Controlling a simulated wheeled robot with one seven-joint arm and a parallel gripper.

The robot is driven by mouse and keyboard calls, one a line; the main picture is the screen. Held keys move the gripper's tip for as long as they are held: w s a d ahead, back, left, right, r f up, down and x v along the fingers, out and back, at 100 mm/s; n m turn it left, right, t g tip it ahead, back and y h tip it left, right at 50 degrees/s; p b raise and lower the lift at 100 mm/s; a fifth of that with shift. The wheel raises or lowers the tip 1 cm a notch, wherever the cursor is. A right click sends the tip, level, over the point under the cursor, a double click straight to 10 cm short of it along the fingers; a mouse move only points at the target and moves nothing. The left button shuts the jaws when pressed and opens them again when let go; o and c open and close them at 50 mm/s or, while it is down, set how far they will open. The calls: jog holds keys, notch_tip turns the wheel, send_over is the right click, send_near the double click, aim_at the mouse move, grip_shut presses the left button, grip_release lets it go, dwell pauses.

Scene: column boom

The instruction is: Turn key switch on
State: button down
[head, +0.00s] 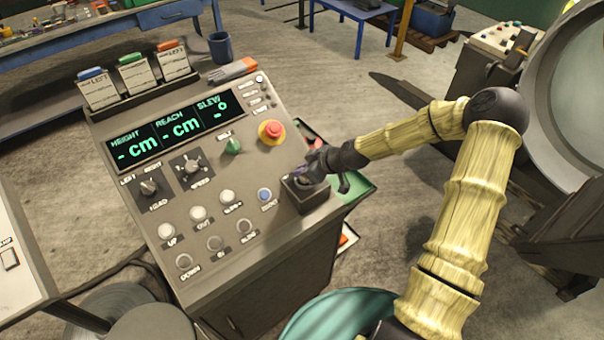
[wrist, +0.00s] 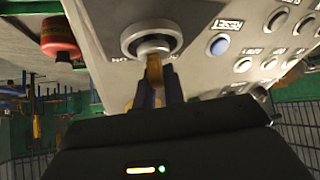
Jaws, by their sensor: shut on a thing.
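The key switch (wrist: 150,39) shows in the wrist view as a round metal ring with a dark centre on the grey panel. A brass-coloured key (wrist: 153,70) sticks out of it toward me. My gripper (wrist: 156,88) has its two dark fingers shut on the key. Part of an upside-down label, seemingly ON, shows beside the ring. In the head view my gripper (head: 302,176) is at the right edge of the control console (head: 202,272), where it hides the key and most of the switch.
A red emergency button (head: 271,131) and a blue reset button (head: 265,195) are close to my gripper. A green knob (head: 233,146) lies further left. The display (head: 170,131) shows dashes. A large round pale drum (head: 580,100) stands at the right. Blue benches stand behind.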

jog(key=m+t+h+b, duration=0.2)
jog(key=m+b, duration=0.1)
jog(key=shift+w+f+m, duration=0.1)
jog(key=shift+f+m, duration=0.05)
jog(key=shift+m, duration=0.15)
jog(key=m+h+b, duration=0.1)
jog(key=m, duration=0.1)
jog(key=m+t+h+b, duration=0.1)
jog(key=m, duration=0.1)
jog(key=shift+w+d+t+h+b, duration=0.1)
jog(key=shift+t+h+b, duration=0.2)
jog(key=shift+h, duration=0.1)
jog(key=m+h, duration=0.2)
jog(key=m, duration=0.1)
jog(key=shift+d+r, duration=0.1)
jog(key=shift+r, duration=0.2)
jog(key=shift+d+m+h+p, duration=0.1)
jog(key=shift+m+h+p, duration=0.7)
jog(key=shift+m, duration=0.1)
jog(key=shift+d+f, duration=0.1)
jog(key=c, duration=1.5)
grip_release()
